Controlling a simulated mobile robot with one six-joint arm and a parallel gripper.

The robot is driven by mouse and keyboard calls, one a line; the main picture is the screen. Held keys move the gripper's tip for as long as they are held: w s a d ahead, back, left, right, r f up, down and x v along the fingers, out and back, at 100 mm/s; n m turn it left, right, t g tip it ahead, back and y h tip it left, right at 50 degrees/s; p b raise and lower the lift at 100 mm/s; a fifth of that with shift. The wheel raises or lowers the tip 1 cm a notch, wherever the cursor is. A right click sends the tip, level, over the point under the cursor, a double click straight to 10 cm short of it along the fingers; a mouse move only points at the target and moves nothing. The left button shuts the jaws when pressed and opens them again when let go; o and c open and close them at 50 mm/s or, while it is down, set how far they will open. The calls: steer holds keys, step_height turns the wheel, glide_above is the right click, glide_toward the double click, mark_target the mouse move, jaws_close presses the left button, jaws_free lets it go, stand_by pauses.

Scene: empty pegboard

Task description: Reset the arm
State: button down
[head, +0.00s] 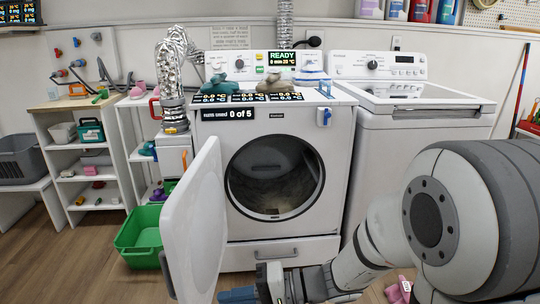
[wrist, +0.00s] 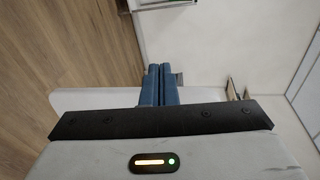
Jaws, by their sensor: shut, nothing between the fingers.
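My gripper (head: 238,295) is low in the head view, in front of the dryer and just right of its open door. Its blue fingers are partly cut off by the bottom edge. In the wrist view my gripper (wrist: 160,68) has both blue fingers pressed together, with nothing between them. My arm reaches in from the right of the head view, stretched low across the front of the machines.
A washer (head: 385,140) is at right. A green basket (head: 140,235) and shelves (head: 75,150) stand at left. Something pink (head: 398,290) lies on the floor.

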steer(key=s+d+r+n+g+h+p, duration=0.1)
steer(key=s+d+r+h+p, duration=0.25)
steer(key=r+p, duration=0.25)
steer(key=s+d+r+g+h+p, duration=0.1)
steer(key=s+d+r+h+p, duration=0.25)
steer(key=r+p, duration=0.35)
steer(key=w+d+r+t+h+p, duration=0.1)
steer(key=d+r+t+h+p, duration=0.1)
steer(key=d+r+h+p, duration=0.2)
steer(key=w+d+r+m+t+h+p, duration=0.1)
steer(key=d+r+t+h+p, duration=0.2)
steer(key=d+r+p, duration=0.7)
step_height(320, 180, up, 3)
steer(key=shift+w+d+f+h, duration=0.2)
steer(key=shift+w+d+h, duration=0.2)
steer(key=shift+d+h, duration=0.55)
